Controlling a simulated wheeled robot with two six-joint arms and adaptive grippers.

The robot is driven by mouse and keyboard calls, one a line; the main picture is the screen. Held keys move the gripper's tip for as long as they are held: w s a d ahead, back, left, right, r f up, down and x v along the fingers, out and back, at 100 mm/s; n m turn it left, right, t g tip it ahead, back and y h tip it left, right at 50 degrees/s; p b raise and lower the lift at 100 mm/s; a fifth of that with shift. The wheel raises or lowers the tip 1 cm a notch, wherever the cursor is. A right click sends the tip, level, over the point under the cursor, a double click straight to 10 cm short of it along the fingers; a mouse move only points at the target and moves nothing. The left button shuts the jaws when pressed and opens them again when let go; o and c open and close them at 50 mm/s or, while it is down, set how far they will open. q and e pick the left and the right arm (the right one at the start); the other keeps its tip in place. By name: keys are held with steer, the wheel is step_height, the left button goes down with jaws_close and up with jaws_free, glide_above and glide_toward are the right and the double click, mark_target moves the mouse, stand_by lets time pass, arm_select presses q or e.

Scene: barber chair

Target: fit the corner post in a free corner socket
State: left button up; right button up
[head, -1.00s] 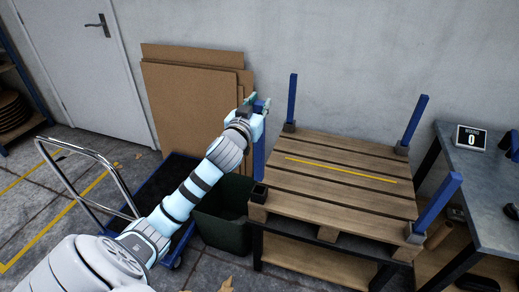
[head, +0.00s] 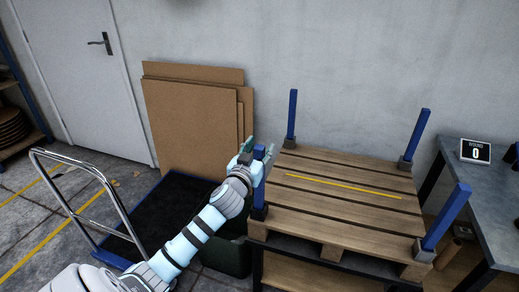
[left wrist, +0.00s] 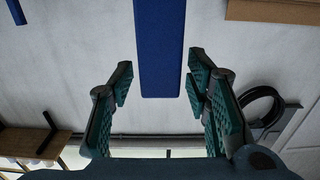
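The blue corner post (head: 259,194) stands about upright at the near left corner of the wooden pallet (head: 335,222). Its lower end is in the dark corner socket (head: 259,213) there; how deep it sits I cannot tell. My left gripper (head: 258,156) is around the post's upper part. In the left wrist view the post (left wrist: 160,45) shows between the spread fingers (left wrist: 160,85), with a gap on both sides. The other corners hold blue posts: back left (head: 292,115), back right (head: 416,133) and front right (head: 446,216). My right gripper is out of view.
A dark green bin (head: 228,257) stands below my left arm. A blue-edged trolley (head: 180,192) with a chrome handle (head: 110,188) is at left. Cardboard sheets (head: 190,125) lean on the wall. A grey workbench (head: 488,205) is at right. The pallet top is clear.

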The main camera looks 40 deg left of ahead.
arm_select(q)
steer(key=p+v, duration=0.1)
steer(key=v, duration=1.1)
steer(key=s+a+f+m+g, duration=0.1)
steer(key=a+f+g, duration=0.1)
steer(key=f, duration=0.7)
steer(key=s+a+f+g, duration=0.1)
steer(key=f+g, duration=0.2)
steer(key=f, duration=0.6)
steer(key=s+d+f+m+g+h, duration=0.1)
steer(key=s+f+g, duration=0.1)
steer(key=s+f, duration=0.35)
steer(key=s+f+g, duration=0.1)
steer(key=s+f, duration=0.2)
steer(key=f, duration=0.6)
steer(key=s+d+f+m+g+h, duration=0.15)
steer(key=s+f, duration=0.25)
steer(key=f, duration=0.4)
steer(key=s+d+f+g, duration=0.2)
steer(key=s+d+f, duration=0.2)
steer(key=s, duration=0.4)
steer(key=s+d+f+g+h, duration=0.1)
steer(key=s+d+f, duration=0.3)
steer(key=s, duration=0.4)
steer(key=s+d+f+g+h, duration=0.1)
steer(key=s+d+f+g, duration=0.2)
steer(key=s+f, duration=0.3)
steer(key=shift+s+d+f+m, duration=0.15)
steer(key=shift+s+d+m, duration=0.3)
steer(key=shift+s, duration=0.75)
